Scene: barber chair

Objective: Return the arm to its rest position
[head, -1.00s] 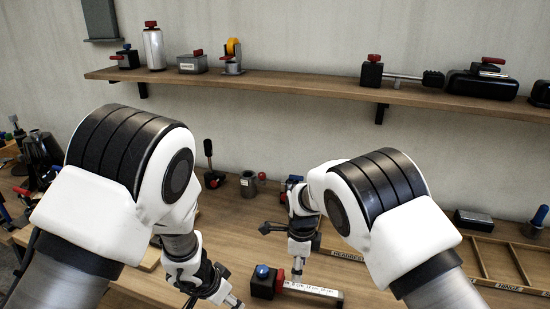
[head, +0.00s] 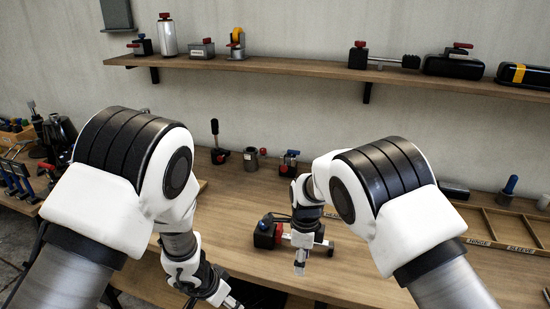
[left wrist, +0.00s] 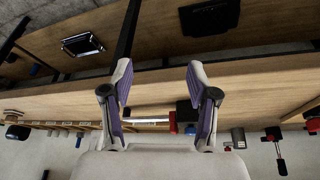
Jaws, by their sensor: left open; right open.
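Both of my white arms with black ribbed joints hang forward and down in the head view. My right gripper (head: 300,264) points down near the bench, in front of a black block with a blue knob and a red-collared bar (head: 268,232). My left gripper (head: 232,303) is low in the picture and partly cut off by the lower edge. In the left wrist view its two purple-padded fingers (left wrist: 160,72) stand apart with nothing between their tips. The right fingers are small and partly hidden, but nothing is seen held in them.
The wooden bench (head: 370,265) spans the front, with a labelled divided tray (head: 485,242) at right. A lever device (head: 217,155) and a grey cup (head: 250,160) stand farther back. A wall shelf (head: 300,68) carries several fixtures. Grey floor (head: 20,245) shows at lower left.

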